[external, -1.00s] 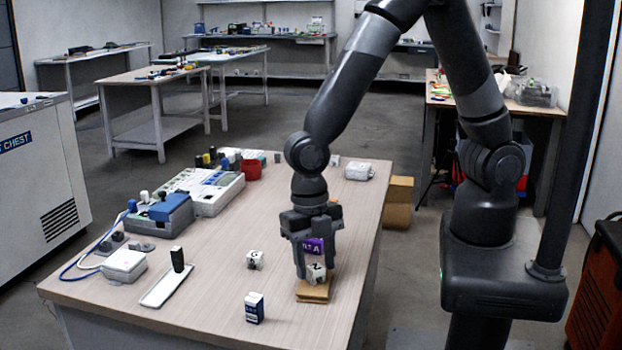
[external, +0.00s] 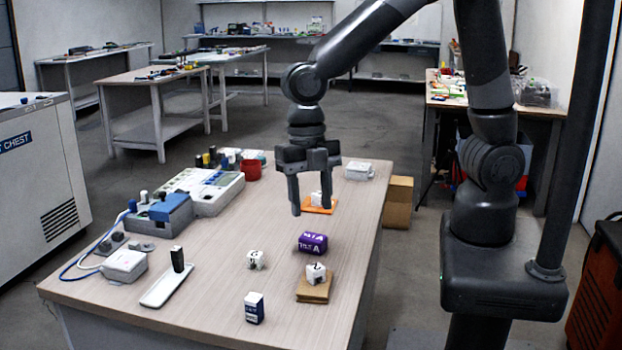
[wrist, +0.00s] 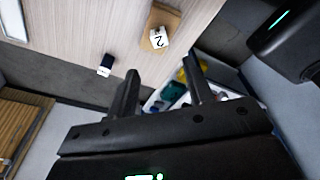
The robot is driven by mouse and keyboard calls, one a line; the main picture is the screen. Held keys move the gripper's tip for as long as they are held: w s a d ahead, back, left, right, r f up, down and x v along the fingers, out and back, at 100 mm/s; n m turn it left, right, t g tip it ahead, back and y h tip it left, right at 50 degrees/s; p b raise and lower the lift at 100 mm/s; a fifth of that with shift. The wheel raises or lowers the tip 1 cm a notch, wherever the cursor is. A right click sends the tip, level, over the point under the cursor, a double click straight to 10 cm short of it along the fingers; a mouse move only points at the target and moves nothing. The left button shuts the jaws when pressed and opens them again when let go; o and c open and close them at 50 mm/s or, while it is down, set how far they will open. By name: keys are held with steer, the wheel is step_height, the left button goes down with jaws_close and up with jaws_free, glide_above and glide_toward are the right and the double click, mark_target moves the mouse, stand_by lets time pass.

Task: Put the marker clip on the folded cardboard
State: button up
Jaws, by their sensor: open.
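The marker clip, a small white block with a black 2 (external: 316,272), sits on the folded cardboard (external: 313,293), a flat brown piece near the table's right edge. In the wrist view the marker clip (wrist: 158,37) also lies on the folded cardboard (wrist: 152,18), beyond my fingertips. My gripper (external: 310,208) is open and empty, pointing down above the table, farther back than the cardboard. It also shows in the wrist view (wrist: 161,67), with nothing between its fingers.
A similar white block (external: 256,259) stands to the left, and another (external: 318,198) is on an orange pad (external: 320,209) behind my gripper. A purple box (external: 312,242) is just behind the cardboard. A blue-white carton (external: 254,307) stands in front; a white tray (external: 165,289) lies left.

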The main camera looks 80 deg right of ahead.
steer(key=s+d+r+m+t, duration=0.35)
steer(key=d+r+m, duration=0.65)
steer(key=d+m, duration=0.4)
steer(key=s+d+r+m+t+h, duration=0.1)
steer(key=s+d+r+m+t, duration=0.2)
steer(key=s+d+m, duration=0.5)
steer(key=d+m, duration=0.3)
steer(key=m, duration=0.1)
steer(key=shift+d+r, duration=0.2)
steer(key=shift+r, duration=0.1)
